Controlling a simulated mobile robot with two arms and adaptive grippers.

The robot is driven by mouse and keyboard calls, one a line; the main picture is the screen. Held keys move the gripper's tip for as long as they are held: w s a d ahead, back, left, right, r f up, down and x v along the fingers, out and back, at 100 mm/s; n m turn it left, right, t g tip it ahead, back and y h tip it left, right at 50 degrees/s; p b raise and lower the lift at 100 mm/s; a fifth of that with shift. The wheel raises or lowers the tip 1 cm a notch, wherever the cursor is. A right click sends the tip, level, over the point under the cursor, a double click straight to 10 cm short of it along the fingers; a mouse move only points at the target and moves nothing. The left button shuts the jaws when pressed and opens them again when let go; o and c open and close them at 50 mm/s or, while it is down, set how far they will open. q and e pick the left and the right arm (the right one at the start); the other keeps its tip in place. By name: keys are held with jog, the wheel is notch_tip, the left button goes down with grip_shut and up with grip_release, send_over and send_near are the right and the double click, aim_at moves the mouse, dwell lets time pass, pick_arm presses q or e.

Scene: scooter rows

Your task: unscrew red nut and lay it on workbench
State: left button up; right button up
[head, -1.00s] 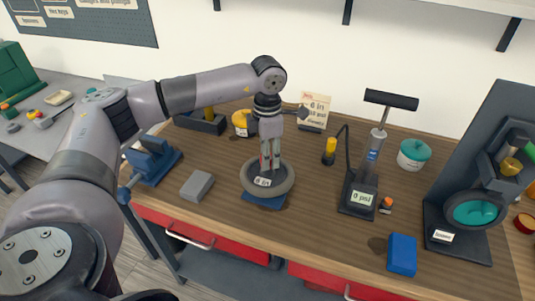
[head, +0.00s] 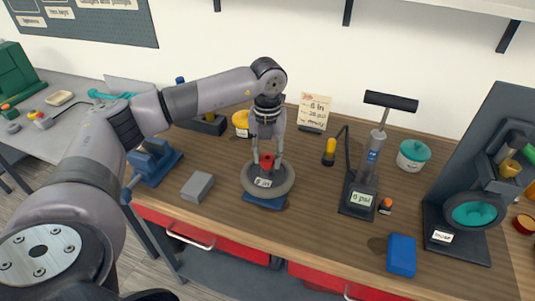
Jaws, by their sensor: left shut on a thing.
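The red nut (head: 267,161) sits upright at the middle of a grey wheel (head: 286,186) with a small white label. The wheel lies flat on a blue stand (head: 263,202) on the wooden workbench (head: 320,228). My left gripper (head: 267,162) points straight down over the wheel. Its two fingers are on either side of the red nut, shut on it. The nut is low at the wheel's hub; whether it is still threaded there I cannot tell. My right gripper is not in view.
A grey block (head: 197,186) and a blue vise (head: 153,163) are left of the wheel. Bare wood lies between wheel and blue block.

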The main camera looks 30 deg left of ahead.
aim_at(268, 160)
pick_arm(q)
jog(key=o, duration=1.2)
notch_tip(268, 160, up, 12)
jog(key=m+p, duration=0.1)
jog(key=m, duration=2)
jog(key=shift+m, duration=0.4)
jog(key=shift+o, duration=0.2)
